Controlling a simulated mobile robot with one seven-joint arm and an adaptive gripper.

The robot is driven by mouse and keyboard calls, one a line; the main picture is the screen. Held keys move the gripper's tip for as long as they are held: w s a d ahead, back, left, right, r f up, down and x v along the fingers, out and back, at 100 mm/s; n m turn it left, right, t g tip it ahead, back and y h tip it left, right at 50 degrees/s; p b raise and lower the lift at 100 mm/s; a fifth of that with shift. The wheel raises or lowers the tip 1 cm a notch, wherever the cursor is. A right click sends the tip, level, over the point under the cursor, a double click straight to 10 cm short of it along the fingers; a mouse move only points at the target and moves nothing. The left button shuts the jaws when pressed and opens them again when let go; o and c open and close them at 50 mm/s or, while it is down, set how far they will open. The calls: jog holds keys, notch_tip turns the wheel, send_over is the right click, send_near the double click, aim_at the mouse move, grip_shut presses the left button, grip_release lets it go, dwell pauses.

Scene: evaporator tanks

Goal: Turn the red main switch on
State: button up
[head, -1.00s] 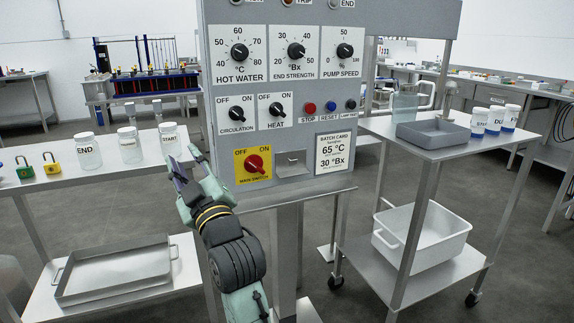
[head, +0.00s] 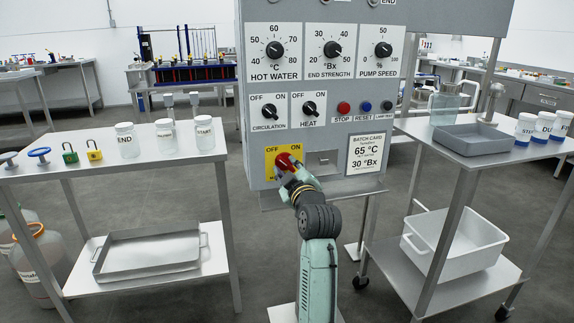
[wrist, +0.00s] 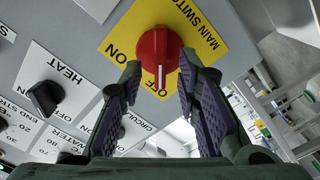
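The red main switch (head: 284,160) is a round knob with a grip bar on a yellow plate (head: 270,152), low left on the grey control panel. In the wrist view, the red main switch (wrist: 156,42) has its white pointer line at the OFF label; ON is to the upper left there. My gripper (head: 291,176) is in front of the switch and covers part of its plate. In the wrist view, my gripper (wrist: 160,76) is open, one finger on each side of the knob's lower part. Gaps show between knob and fingers; I cannot tell any contact.
The heat knob (head: 309,107) and circulation knob (head: 269,110) sit above the switch. The batch card (head: 366,153) is to the right. Side tables with jars (head: 166,135) and a grey tray (head: 470,139) flank the panel.

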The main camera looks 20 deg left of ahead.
jog(key=shift+w+a, duration=0.35)
jog(key=shift+w, duration=0.15)
grip_shut()
